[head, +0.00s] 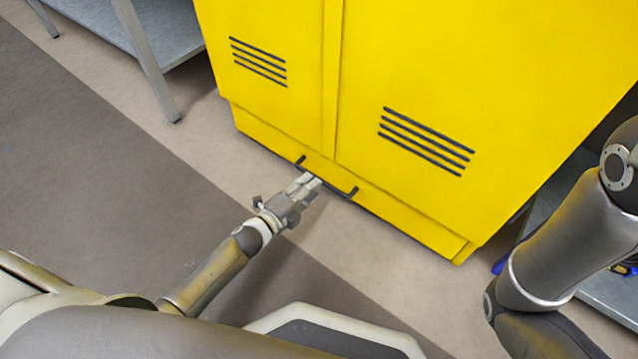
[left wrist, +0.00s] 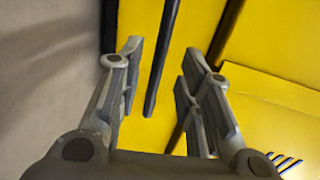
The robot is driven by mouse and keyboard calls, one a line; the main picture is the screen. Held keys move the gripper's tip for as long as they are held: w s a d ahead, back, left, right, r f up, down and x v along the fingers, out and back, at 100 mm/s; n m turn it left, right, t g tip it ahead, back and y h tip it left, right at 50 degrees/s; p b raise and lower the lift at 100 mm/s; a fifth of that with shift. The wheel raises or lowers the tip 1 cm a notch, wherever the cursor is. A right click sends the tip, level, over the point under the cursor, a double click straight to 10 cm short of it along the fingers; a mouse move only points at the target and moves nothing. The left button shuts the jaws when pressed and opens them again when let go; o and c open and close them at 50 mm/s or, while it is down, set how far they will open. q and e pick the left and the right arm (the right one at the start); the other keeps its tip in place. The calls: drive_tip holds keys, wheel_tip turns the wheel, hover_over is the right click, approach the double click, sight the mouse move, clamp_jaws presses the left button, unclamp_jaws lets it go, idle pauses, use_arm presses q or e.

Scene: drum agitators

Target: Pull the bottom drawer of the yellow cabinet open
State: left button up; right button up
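The yellow cabinet (head: 400,75) stands ahead with its doors shut. Its bottom drawer (head: 408,220) is the low strip under the doors and looks flush with the front. A dark bar handle (head: 347,192) runs along the drawer; its middle is partly hidden by my left gripper. My left gripper (head: 310,181) is at the middle of the handle. In the left wrist view, the left gripper (left wrist: 167,65) is open, and the handle bar (left wrist: 162,60) shows between its spread fingers, with a gap on each side. My right gripper is out of view.
A grey metal table (head: 160,30) stands left of the cabinet, with a leg near the cabinet's corner. Another grey shelf (head: 612,292) with blue items is at the right, partly behind my right arm. The floor before the cabinet is clear.

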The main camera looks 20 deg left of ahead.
sight(319, 178)
use_arm(q)
drive_tip(key=b+x, duration=0.2)
drive_tip(key=x, duration=0.3)
drive_tip(key=shift+w, duration=0.1)
clamp_jaws()
